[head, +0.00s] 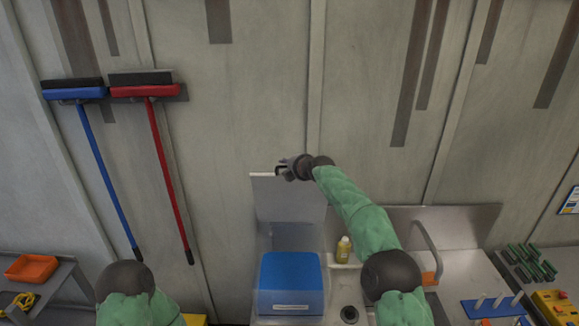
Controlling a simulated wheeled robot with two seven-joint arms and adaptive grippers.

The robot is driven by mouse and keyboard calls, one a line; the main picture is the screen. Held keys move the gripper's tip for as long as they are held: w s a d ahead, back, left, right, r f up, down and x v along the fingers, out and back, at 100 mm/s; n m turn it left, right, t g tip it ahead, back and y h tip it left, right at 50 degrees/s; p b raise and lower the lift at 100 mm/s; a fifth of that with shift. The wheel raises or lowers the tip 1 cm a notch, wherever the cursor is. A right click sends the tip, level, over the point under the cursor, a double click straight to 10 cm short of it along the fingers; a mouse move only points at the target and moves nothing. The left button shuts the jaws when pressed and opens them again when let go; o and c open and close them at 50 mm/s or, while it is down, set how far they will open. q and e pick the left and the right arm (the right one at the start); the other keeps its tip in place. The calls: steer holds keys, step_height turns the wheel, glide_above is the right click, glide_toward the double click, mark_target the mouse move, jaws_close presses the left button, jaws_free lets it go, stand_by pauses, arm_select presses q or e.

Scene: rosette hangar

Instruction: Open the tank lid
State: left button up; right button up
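A flat pale grey panel (288,202), which looks like the tank lid, stands upright against the wall behind a blue box-shaped unit (291,275) with a white label on its front. A grey recess (294,238), apparently the tank, lies between the panel and the blue unit; its inside is mostly hidden. My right gripper (283,171) is at the panel's top edge, near its middle; I cannot tell whether it touches the panel or whether its fingers are closed. Only a rounded joint and green sleeve of my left arm show at the lower left; its gripper is out of view.
A yellow bottle (343,250) and a sink with a curved faucet (428,250) are right of the blue unit. Blue (104,180) and red (166,175) brooms hang on the wall. An orange tray (31,268) sits at left. Green parts (530,262) lie at far right.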

stand_by(0.4)
steer(key=shift+s+d+r, duration=0.2)
steer(key=shift+s+r, duration=0.05)
steer(key=shift+s, duration=0.1)
steer(key=v, duration=1.1)
steer(key=shift+f, duration=0.1)
